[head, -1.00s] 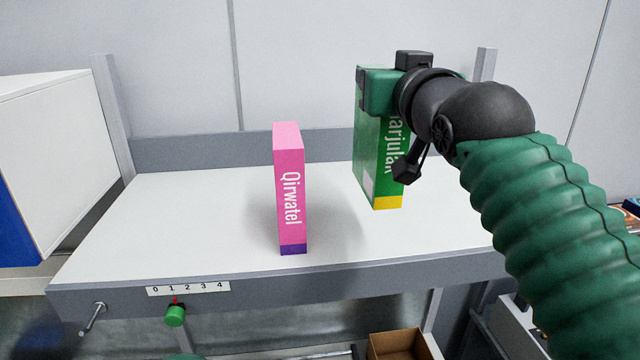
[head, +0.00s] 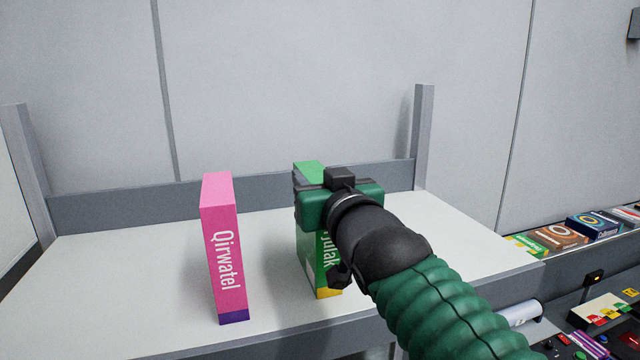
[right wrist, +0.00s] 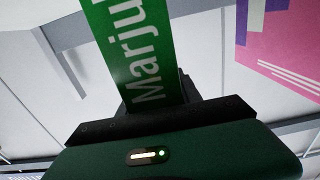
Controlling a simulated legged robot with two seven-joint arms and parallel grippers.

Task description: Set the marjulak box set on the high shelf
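The marjulak box (head: 309,252) is green with a yellow lower end and white lettering. It is upright at the white shelf board (head: 440,238), right of the pink Qirwatel box (head: 225,250). I cannot tell whether its base touches the board. My right gripper (head: 316,192) is shut on its upper part and hides much of its front. In the right wrist view the green box (right wrist: 135,50) comes out from between the fingers, with the pink box (right wrist: 282,45) at the upper right. My left gripper is not in view.
A grey back ledge (head: 110,208) and a grey post (head: 423,135) bound the board. The Qirwatel box stands close on the left. At the right, a lower rack holds several flat boxes (head: 595,226). The board's far left is clear.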

